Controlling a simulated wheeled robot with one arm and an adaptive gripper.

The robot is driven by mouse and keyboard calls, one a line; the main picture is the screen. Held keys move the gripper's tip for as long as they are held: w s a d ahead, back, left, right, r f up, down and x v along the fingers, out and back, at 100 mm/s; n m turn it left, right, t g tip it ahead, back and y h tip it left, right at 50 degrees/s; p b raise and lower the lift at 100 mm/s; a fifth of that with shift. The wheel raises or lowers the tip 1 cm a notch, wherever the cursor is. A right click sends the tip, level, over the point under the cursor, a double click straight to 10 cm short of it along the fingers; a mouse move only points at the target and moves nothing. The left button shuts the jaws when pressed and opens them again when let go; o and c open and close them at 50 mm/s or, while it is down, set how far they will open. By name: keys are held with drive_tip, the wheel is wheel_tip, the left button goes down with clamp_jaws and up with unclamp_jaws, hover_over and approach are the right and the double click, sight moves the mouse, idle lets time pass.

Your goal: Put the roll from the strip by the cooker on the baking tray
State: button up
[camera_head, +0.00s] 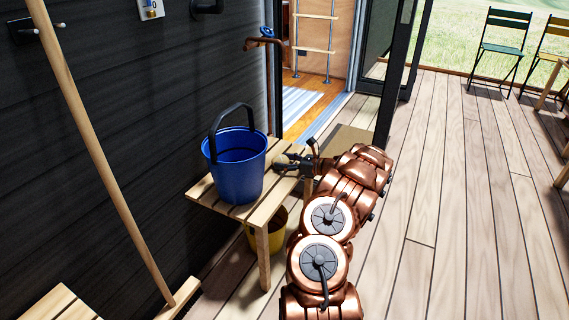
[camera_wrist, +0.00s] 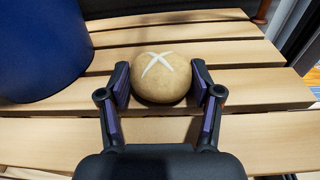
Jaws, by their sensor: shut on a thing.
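The roll (camera_wrist: 160,80) is round and brown with a pale cross on top. It shows in the wrist view between the two fingers of my gripper (camera_wrist: 160,85). My gripper is shut on it, one finger at each side, over the slatted wooden bench. I cannot tell whether the roll touches the slats. In the head view my gripper (camera_head: 286,164) is by the right side of the blue bucket, and the roll is hidden there. No cooker or baking tray is in view.
The blue bucket (camera_head: 236,170) stands on the slatted bench (camera_head: 222,205), close left of my gripper; a yellow bucket (camera_head: 270,232) is below. A broom (camera_head: 105,165) leans on the dark wall. An open doorway (camera_head: 310,95) is behind.

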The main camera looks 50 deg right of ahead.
drive_tip(key=shift+f, duration=0.2)
drive_tip(key=o, duration=1.1)
drive_tip(key=shift+o, duration=0.2)
drive_tip(key=shift+r, duration=0.15)
